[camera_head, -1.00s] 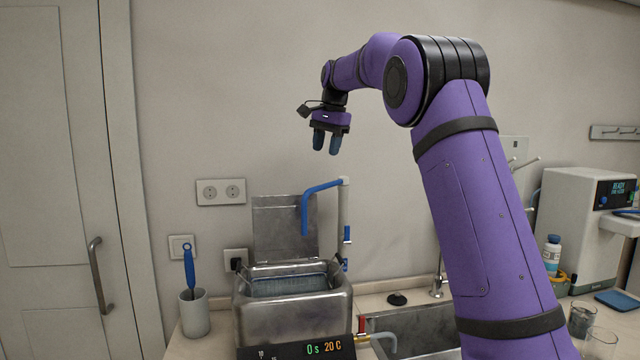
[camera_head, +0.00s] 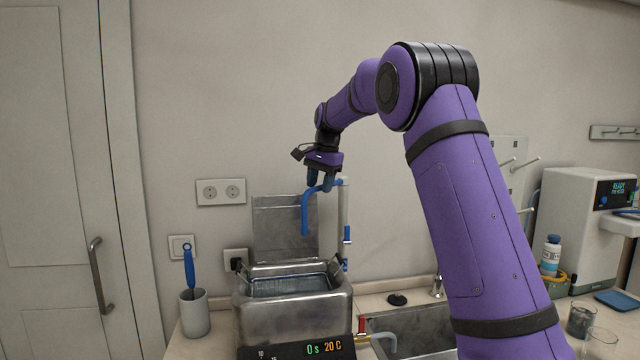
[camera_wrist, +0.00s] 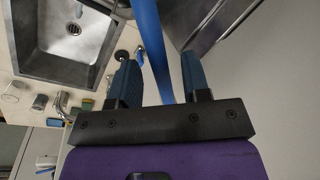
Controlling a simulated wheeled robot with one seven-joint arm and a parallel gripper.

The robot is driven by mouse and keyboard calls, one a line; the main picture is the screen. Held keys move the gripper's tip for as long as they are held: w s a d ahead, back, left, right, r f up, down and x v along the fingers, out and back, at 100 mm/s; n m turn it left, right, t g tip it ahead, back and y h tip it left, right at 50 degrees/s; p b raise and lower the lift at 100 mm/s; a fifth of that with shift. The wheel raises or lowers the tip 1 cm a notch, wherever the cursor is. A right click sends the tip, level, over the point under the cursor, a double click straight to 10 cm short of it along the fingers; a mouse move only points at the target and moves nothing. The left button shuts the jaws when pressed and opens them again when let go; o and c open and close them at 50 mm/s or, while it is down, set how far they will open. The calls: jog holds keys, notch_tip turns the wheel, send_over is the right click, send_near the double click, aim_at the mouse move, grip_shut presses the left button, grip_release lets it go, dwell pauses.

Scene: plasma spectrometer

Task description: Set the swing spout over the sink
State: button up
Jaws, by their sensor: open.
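The blue swing spout (camera_head: 306,212) arches from the top of a pale upright pipe (camera_head: 344,215) and hangs over the open metal bath, to the left of the sink. My gripper (camera_head: 324,187) is at the top of the spout, fingers pointing down. In the wrist view the blue spout (camera_wrist: 150,45) runs between the two open fingers, my gripper (camera_wrist: 160,75) being around it but not closed. The sink (camera_head: 415,325) is right of the bath; it also shows at upper left in the wrist view (camera_wrist: 98,68).
The metal bath (camera_head: 295,312) with raised lid (camera_head: 285,228) stands below the spout. A cup with a blue-handled brush (camera_head: 194,312) is at left. A white instrument (camera_head: 580,225), bottle (camera_head: 551,254) and beakers stand at right. The wall is close behind the pipe.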

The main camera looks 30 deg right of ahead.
grip_shut()
